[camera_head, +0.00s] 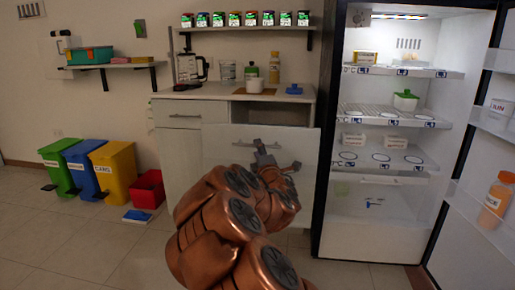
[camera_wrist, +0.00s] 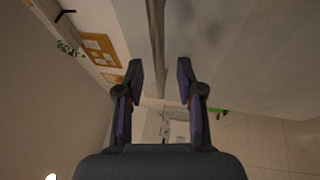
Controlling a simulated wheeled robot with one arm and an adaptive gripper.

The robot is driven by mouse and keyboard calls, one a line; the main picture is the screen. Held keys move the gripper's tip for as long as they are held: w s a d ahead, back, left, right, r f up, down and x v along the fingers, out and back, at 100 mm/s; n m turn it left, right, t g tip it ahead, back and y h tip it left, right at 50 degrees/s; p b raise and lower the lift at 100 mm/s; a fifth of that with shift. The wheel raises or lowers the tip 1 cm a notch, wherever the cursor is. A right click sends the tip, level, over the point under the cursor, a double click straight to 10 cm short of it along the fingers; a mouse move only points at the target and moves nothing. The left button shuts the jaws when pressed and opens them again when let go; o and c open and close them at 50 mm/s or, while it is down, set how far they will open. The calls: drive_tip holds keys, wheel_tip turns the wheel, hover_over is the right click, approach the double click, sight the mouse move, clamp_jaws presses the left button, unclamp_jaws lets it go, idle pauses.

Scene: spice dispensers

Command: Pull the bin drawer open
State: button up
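The bin drawer's white front (camera_head: 222,150) stands forward of the cabinet below the counter in the head view. A dark gap shows above it, so the drawer looks partly open; its inside is mostly hidden. Its bar handle (camera_head: 242,143) runs across the upper front. My gripper (camera_head: 277,154) is in front of the panel, close to the handle's right part. In the wrist view, my gripper (camera_wrist: 160,78) has its fingers apart. A long thin bar or edge (camera_wrist: 157,40) lies in line with the gap between them; I cannot tell whether they touch it.
An open fridge (camera_head: 380,215) stands close on the right, its door (camera_head: 470,235) swung outward. Green, blue and yellow bins (camera_head: 113,170) and a red box (camera_head: 148,188) stand on the left floor. Several items are on the counter (camera_head: 195,94).

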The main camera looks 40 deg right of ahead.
drive_tip(key=shift+v, duration=2.45)
